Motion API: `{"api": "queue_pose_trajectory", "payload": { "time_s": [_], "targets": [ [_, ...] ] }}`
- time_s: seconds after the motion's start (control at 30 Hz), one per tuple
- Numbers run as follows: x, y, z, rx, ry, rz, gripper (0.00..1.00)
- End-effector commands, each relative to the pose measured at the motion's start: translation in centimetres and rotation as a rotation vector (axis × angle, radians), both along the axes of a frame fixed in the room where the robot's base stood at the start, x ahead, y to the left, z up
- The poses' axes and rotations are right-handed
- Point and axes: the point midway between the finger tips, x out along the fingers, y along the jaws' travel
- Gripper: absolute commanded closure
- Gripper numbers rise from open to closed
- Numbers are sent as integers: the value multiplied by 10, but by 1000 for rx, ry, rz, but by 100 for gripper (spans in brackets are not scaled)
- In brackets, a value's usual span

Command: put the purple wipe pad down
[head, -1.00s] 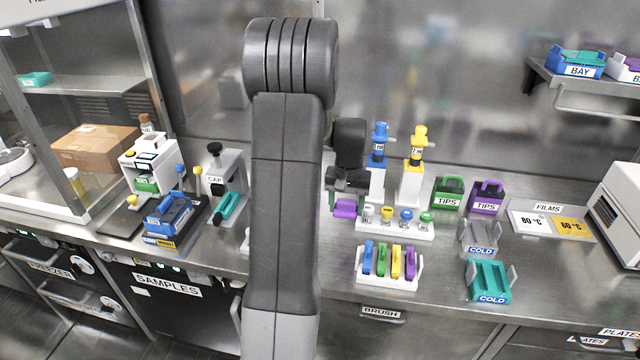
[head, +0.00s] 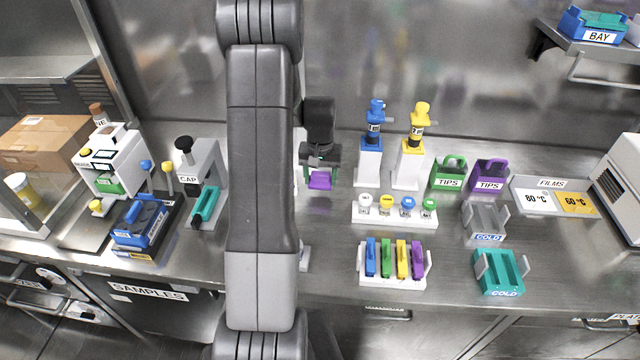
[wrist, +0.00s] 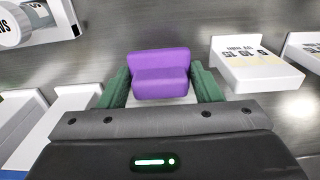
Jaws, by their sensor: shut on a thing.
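The purple wipe pad (head: 320,181) is held by my gripper (head: 320,176) in the head view, left of the white rack of small capped vials. In the wrist view the purple pad (wrist: 159,74) sits between the two green fingers of my gripper (wrist: 162,88), which are shut on it. The pad is above the steel bench; the gap beneath it is hard to judge. My arm hides part of the bench left of the gripper.
The vial rack (head: 394,214) and a rack of coloured pieces (head: 393,280) stand right of the gripper. Blue (head: 370,150) and yellow (head: 412,150) dispensers stand behind. A CAP device (head: 203,175) is left of my arm. Bare bench (head: 335,225) shows just below the gripper.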

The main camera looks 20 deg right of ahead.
Motion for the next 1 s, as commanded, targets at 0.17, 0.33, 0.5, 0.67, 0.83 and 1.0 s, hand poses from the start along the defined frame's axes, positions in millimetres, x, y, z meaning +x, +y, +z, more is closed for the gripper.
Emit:
{"api": "queue_pose_trajectory", "payload": {
  "time_s": [0.17,0.33,0.5,0.67,0.83,1.0],
  "targets": [
    [-1,0,-22,2,4,0,60],
    [0,0,-35,0,-1,0,60],
    [0,0,-35,0,-1,0,60],
    [0,0,-37,0,-1,0,36],
    [0,0,-37,0,-1,0,20],
    [0,0,-37,0,0,0,20]
  ]
}}
